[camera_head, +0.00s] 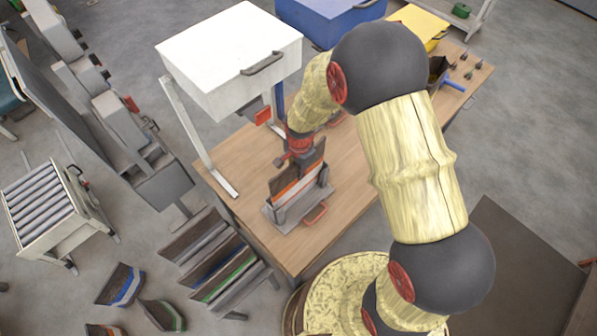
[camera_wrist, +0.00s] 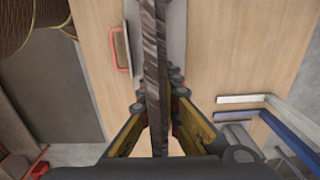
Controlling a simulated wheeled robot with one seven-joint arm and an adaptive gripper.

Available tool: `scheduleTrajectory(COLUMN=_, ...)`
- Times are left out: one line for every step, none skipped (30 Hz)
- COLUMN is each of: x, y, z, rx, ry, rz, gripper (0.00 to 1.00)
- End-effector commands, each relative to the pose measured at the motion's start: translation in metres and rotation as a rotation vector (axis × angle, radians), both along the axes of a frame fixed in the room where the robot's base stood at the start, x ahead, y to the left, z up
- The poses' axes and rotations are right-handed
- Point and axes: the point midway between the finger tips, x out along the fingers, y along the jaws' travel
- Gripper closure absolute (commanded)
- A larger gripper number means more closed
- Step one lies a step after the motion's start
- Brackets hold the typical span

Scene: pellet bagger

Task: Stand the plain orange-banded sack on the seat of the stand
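The orange-banded sack (camera_head: 296,186) is upright, dark brown and grey with an orange stripe. My gripper (camera_head: 306,158) reaches down onto its top edge. In the wrist view the sack (camera_wrist: 154,50) shows edge-on between the two fingers (camera_wrist: 159,98), which close on it from both sides. The grey stand (camera_head: 284,219) is on the wooden table, directly under and around the sack's lower part; it also shows in the wrist view (camera_wrist: 178,20). Whether the sack's bottom touches the seat is hidden.
A red-orange handle (camera_head: 316,215) lies beside the stand. A white box on legs (camera_head: 230,60) rises close behind and left of my gripper. A rack with several banded sacks (camera_head: 215,262) and loose sacks (camera_head: 122,284) are on the floor at left. Bare table (camera_head: 350,155) lies to the right.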

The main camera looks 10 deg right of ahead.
Motion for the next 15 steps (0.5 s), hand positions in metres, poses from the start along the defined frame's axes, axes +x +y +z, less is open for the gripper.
scheduleTrajectory(x=0.0002, y=0.0, z=0.0004, rx=0.0, ry=0.0, rz=0.0, gripper=1.0)
scheduleTrajectory(x=0.0002, y=0.0, z=0.0004, rx=0.0, ry=0.0, rz=0.0, gripper=1.0)
scheduleTrajectory(x=0.0002, y=0.0, z=0.0005, rx=0.0, ry=0.0, rz=0.0, gripper=1.0)
scheduleTrajectory(x=0.0003, y=0.0001, z=0.0004, rx=0.0, ry=0.0, rz=0.0, gripper=1.0)
scheduleTrajectory(x=0.0002, y=0.0, z=0.0004, rx=0.0, ry=0.0, rz=0.0, gripper=1.0)
scheduleTrajectory(x=0.0002, y=0.0, z=0.0001, rx=0.0, ry=0.0, rz=0.0, gripper=1.0)
scheduleTrajectory(x=0.0002, y=0.0, z=-0.0001, rx=0.0, ry=0.0, rz=0.0, gripper=1.0)
scheduleTrajectory(x=0.0002, y=0.0, z=-0.0005, rx=0.0, ry=0.0, rz=0.0, gripper=1.0)
scheduleTrajectory(x=0.0002, y=0.0, z=-0.0013, rx=0.0, ry=0.0, rz=0.0, gripper=1.0)
scheduleTrajectory(x=0.0002, y=0.0, z=-0.002, rx=0.0, ry=0.0, rz=0.0, gripper=1.0)
scheduleTrajectory(x=0.0002, y=0.0, z=-0.0028, rx=0.0, ry=0.0, rz=0.0, gripper=1.0)
scheduleTrajectory(x=0.0001, y=0.0, z=-0.0039, rx=0.0, ry=0.0, rz=0.0, gripper=1.0)
scheduleTrajectory(x=0.0001, y=0.0001, z=-0.0048, rx=0.0, ry=0.0, rz=0.0, gripper=1.0)
scheduleTrajectory(x=0.0002, y=0.0, z=-0.0057, rx=0.0, ry=0.0, rz=0.0, gripper=1.0)
scheduleTrajectory(x=0.0001, y=0.0, z=-0.0069, rx=0.0, ry=0.0, rz=0.0, gripper=1.0)
